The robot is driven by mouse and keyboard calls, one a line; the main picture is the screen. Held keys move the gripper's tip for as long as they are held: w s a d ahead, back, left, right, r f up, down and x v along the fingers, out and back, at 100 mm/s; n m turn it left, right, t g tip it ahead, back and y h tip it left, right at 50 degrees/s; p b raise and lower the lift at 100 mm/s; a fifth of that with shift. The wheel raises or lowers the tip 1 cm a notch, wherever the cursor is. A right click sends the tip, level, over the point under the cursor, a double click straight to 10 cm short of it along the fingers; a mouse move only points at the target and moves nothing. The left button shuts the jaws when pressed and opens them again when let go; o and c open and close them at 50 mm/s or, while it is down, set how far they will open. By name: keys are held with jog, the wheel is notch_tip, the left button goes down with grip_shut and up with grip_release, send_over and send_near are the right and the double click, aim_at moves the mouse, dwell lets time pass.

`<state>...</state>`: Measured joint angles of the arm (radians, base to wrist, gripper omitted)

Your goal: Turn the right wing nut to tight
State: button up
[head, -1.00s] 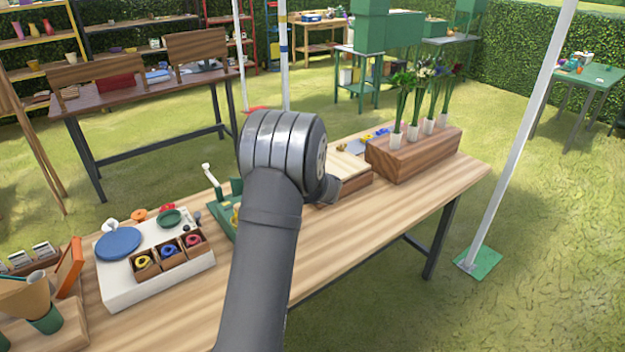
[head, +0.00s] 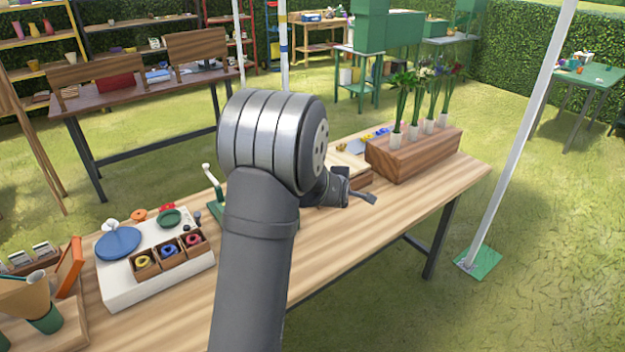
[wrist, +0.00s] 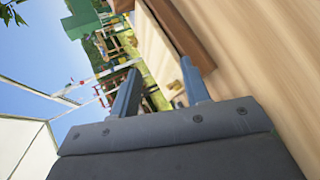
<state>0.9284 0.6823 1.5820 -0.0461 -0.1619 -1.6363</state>
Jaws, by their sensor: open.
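My gripper (head: 366,198) is low over the table in the head view, right of my wrist, in front of a wooden block with a pale top (head: 347,162). In the wrist view my gripper (wrist: 160,72) shows two separated fingers with nothing held between them. A pale board (wrist: 155,48) with a brown edge lies beyond the fingers. A small yellowish piece (wrist: 180,101) shows between the fingers, but I cannot tell whether it is a wing nut. In the head view no wing nut can be made out clearly; my arm hides part of the table.
A brown wooden block with flowers in white tubes (head: 412,155) stands right of the pale-topped block. Small blue and yellow pieces (head: 375,135) lie behind. A white tray (head: 125,285) with a blue disc and coloured rings is at left. The table's right front (head: 400,230) is clear.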

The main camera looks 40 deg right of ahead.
jog(key=w+a+r+n+t+y, duration=0.15)
jog(key=a+n, duration=0.25)
jog(key=n, duration=0.7)
jog(key=w+a+r+n+t+y, duration=0.1)
jog(key=a+r+n+t+y, duration=0.15)
jog(key=n, duration=0.85)
notch_tip(320, 180, down, 5)
jog(key=shift+t+h, duration=0.3)
jog(key=shift+h, duration=0.1)
jog(key=x, duration=1.7)
jog(key=shift+w+f, duration=0.15)
jog(key=shift+w, duration=0.05)
jog(key=shift+m, duration=0.3)
grip_shut()
